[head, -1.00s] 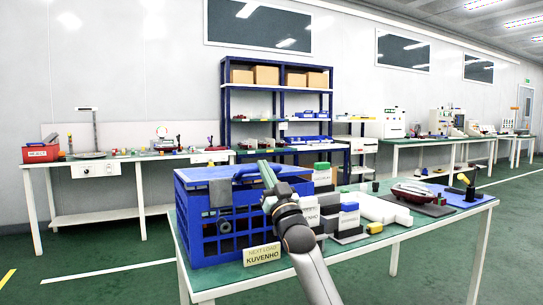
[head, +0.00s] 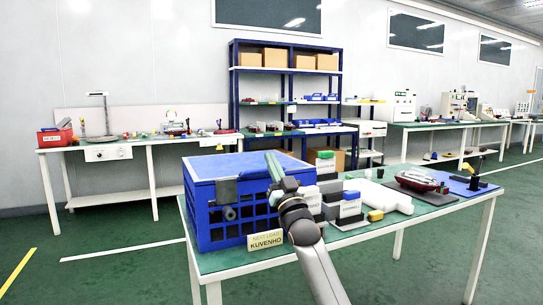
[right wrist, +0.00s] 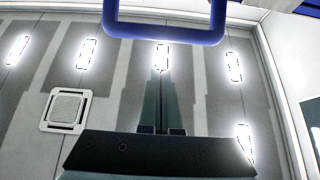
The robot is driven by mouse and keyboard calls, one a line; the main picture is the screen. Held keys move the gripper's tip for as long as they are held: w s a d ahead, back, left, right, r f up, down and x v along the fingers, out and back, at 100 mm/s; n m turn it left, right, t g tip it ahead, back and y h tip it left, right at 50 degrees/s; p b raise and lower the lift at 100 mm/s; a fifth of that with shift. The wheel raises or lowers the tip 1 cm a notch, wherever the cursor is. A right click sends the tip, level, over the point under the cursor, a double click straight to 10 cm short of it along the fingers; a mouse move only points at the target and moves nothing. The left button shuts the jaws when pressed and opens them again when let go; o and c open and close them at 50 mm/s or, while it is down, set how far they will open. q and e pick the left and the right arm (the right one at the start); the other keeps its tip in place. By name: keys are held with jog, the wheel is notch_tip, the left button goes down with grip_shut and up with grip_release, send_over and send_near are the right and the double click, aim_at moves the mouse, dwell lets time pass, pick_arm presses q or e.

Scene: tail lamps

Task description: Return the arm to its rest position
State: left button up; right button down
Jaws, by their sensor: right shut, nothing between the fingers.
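My right arm comes in from the bottom of the head view. Its gripper (head: 272,162) points up in front of the blue crate (head: 222,215) and hides part of its right side. The fingers are shut and hold nothing. In the right wrist view the shut fingers (right wrist: 160,110) stand out against the ceiling, with a blue bar-shaped loop (right wrist: 165,35) beyond them at the top. I cannot tell how far the loop is from the fingers. My left gripper is out of view.
The crate stands on the left end of the green-topped table (head: 440,212), behind a label plate (head: 266,240). Small boxes stand right of the arm. A red-and-grey lamp (head: 417,181) lies farther right. Shelves (head: 285,92) and benches line the wall. Floor left of the table is clear.

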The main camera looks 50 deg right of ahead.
jog(key=s+a+f, duration=0.2)
jog(key=s+f, duration=0.2)
jog(key=f, duration=0.2)
jog(key=shift+s+a+f+p, duration=0.2)
jog(key=shift+f+p, duration=0.05)
jog(key=shift+p, duration=0.15)
